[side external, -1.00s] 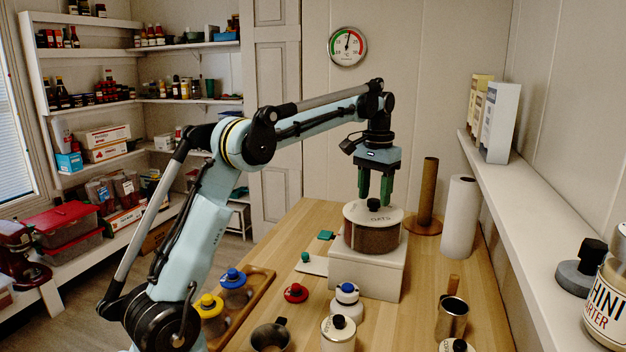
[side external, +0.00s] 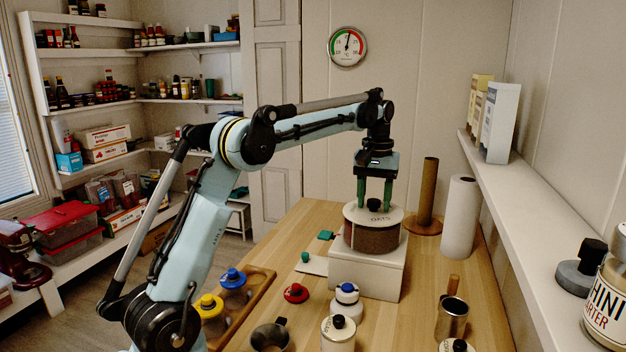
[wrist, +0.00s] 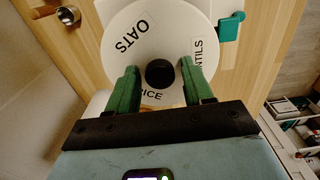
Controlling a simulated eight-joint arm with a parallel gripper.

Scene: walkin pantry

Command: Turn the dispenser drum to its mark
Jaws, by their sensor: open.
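The dispenser drum (side external: 371,236) is a round brown body with a white lid, standing on a white box base (side external: 372,272). Its lid (wrist: 124,62) carries the labels OATS, RICE and one ending in NTILS, the last two partly covered by my fingers. A black knob (wrist: 159,73) stands at the lid's centre. My gripper (side external: 375,207) points down over the lid with green fingers open, one on each side of the knob. In the wrist view my gripper (wrist: 160,76) shows gaps between both fingers and the knob. A green tab (wrist: 230,26) sits beside the drum.
A brown paper-roll post (side external: 428,192) and a white roll (side external: 459,217) stand right of the drum. Jars, a red lid (side external: 296,292) and a metal mug (side external: 453,317) stand in front. A wall shelf (side external: 530,200) runs along the right.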

